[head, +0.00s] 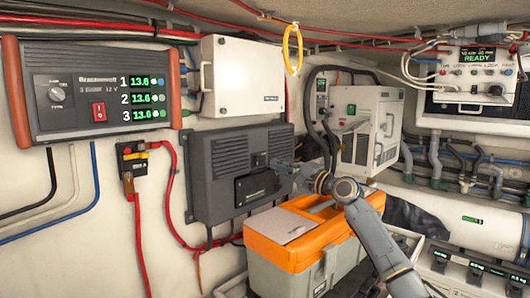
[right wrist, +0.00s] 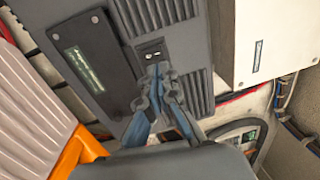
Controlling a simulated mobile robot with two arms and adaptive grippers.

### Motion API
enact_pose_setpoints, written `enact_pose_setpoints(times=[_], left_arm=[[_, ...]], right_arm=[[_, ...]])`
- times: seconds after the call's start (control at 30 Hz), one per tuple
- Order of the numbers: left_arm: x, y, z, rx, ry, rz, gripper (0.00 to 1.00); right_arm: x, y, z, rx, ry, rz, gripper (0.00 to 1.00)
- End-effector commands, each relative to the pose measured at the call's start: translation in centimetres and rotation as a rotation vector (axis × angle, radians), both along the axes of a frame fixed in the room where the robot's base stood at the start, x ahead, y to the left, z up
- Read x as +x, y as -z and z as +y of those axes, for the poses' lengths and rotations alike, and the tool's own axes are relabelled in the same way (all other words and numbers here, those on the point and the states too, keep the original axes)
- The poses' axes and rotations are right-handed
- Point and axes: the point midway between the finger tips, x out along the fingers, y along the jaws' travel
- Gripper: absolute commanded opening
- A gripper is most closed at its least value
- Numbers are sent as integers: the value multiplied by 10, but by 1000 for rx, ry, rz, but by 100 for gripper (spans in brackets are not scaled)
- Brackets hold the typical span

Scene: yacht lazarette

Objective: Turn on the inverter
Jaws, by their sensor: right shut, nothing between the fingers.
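The inverter appears to be the dark grey ribbed box (head: 222,160) on the wall in the middle of the head view. It also fills the upper middle of the right wrist view (right wrist: 183,45). Its black label panel (head: 257,187) is on the lower front. A small plate with a dark switch or socket (right wrist: 152,54) sits beside that panel in the right wrist view. My right gripper (right wrist: 155,78) is shut and empty, its fingertips just below this plate. I cannot tell whether they touch it. My left gripper is out of view.
An orange and grey toolbox (head: 265,246) stands below the inverter, close under my right arm. A white box (head: 243,77) hangs above. A battery charger (head: 100,92) with a red switch is at left. Red cables (head: 172,200) run beside the inverter.

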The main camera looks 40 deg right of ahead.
Motion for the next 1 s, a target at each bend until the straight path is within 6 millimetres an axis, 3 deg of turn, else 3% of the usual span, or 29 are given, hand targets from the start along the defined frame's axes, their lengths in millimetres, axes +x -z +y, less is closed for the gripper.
enact_pose_setpoints(times=[0.13,0.33,1.0], left_arm=[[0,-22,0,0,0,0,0],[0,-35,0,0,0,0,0],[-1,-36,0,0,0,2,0]], right_arm=[[26,-10,2,6,-1,-1,0],[50,-9,4,4,0,-1,0],[61,-9,6,1,0,0,0]])
